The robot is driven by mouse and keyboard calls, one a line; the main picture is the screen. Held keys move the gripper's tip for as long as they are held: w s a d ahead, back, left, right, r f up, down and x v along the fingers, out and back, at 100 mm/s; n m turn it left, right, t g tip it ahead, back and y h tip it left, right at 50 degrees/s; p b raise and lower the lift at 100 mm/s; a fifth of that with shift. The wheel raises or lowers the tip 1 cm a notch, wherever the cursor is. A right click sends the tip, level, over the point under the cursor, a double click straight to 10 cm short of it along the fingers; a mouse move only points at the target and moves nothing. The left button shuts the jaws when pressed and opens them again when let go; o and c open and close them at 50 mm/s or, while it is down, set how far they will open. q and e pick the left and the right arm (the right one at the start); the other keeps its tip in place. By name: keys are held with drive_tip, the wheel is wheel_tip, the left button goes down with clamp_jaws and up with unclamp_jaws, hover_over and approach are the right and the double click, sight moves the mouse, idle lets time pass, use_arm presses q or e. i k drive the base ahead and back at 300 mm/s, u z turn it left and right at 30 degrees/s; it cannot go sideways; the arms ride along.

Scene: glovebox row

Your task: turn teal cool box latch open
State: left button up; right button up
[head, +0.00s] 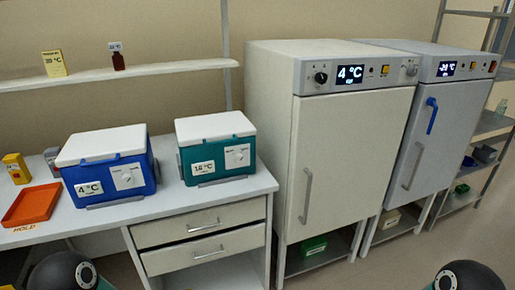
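The teal cool box (216,149) stands on the white bench, right of the blue cool box, with its white lid on. Its latch (238,156) is a small knob on a white plate on the front face, right of a label that seems to read 18 °C. The knob's exact angle is too small to tell. Neither of my grippers shows; only dark rounded parts of my arms are at the bottom left and bottom right edges.
The blue cool box (108,165), labelled 4 °C, stands close left of the teal one. An orange tray (33,204) lies at the bench's left. Bench drawers (200,226) are below. A tall white cabinet (350,150) stands right of the bench. Bench front before the teal box is clear.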

sight(239, 159)
drive_tip(key=u, duration=0.2)
drive_tip(key=i, duration=0.9)
drive_tip(key=u, duration=0.45)
